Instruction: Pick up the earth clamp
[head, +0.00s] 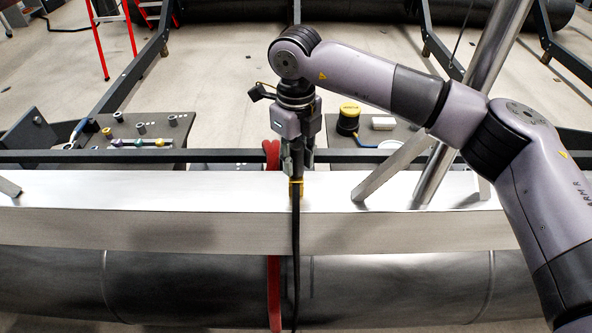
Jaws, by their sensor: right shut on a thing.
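The earth clamp (297,188) shows as a small yellow piece just under my right gripper, with a black cable (296,250) running from it down over the beam's front face and past the dark float. My right gripper (297,172) points straight down and is shut on the clamp, over the top of the silvery beam (150,190). The fingers hide most of the clamp. I cannot tell whether the clamp touches the beam. My left gripper is not in view.
A red strap (274,270) runs beside the cable, around the beam and float (180,285). Metal struts (395,165) rise at the right. Behind the beam, a left board (165,130) holds small fittings and a right one holds a yellow-topped black item (348,120).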

